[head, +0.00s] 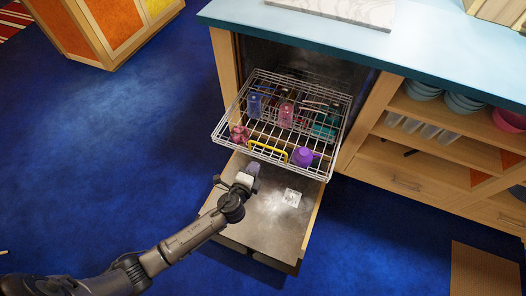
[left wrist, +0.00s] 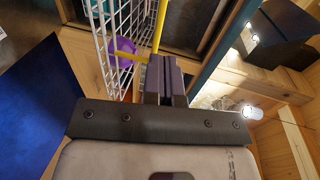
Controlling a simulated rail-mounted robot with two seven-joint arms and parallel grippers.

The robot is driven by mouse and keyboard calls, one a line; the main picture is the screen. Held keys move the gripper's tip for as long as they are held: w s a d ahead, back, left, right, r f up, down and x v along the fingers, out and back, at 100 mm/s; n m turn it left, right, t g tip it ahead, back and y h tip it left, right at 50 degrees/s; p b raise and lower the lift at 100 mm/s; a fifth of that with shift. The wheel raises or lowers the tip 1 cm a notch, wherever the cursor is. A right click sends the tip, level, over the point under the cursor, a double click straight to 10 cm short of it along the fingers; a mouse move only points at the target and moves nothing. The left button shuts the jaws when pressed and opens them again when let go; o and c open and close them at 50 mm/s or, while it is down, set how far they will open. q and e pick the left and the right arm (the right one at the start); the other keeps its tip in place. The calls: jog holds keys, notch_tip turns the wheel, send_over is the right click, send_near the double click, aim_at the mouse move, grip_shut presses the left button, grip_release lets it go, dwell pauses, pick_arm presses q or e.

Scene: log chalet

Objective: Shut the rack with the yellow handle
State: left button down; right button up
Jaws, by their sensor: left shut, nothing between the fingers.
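The wire rack (head: 330,170) is pulled out of the dishwasher cabinet under the counter. Its yellow handle (head: 268,151) is on its front side. Several cups and bottles stand in it, among them a purple cup (head: 302,156) and a blue bottle (head: 254,105). My left gripper (head: 247,178) is just in front of and below the rack front, near the yellow handle, shut and empty. In the left wrist view the shut fingers (left wrist: 165,80) appear close beside the yellow handle (left wrist: 160,25) and the white wires (left wrist: 108,45); I cannot tell whether they touch. My right gripper is not in view.
The open dishwasher door (head: 265,215) lies below the rack, with a small clear item (head: 291,197) on it. Shelves with bowls (head: 462,102) are on the right. A blue countertop (head: 400,50) is above. The blue floor at left is clear.

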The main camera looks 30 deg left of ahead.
pick_arm(q)
jog(key=x, duration=0.8)
jog(key=shift+w+b, duration=0.25)
jog(key=shift+b, duration=0.1)
jog(key=shift+a+f, duration=0.1)
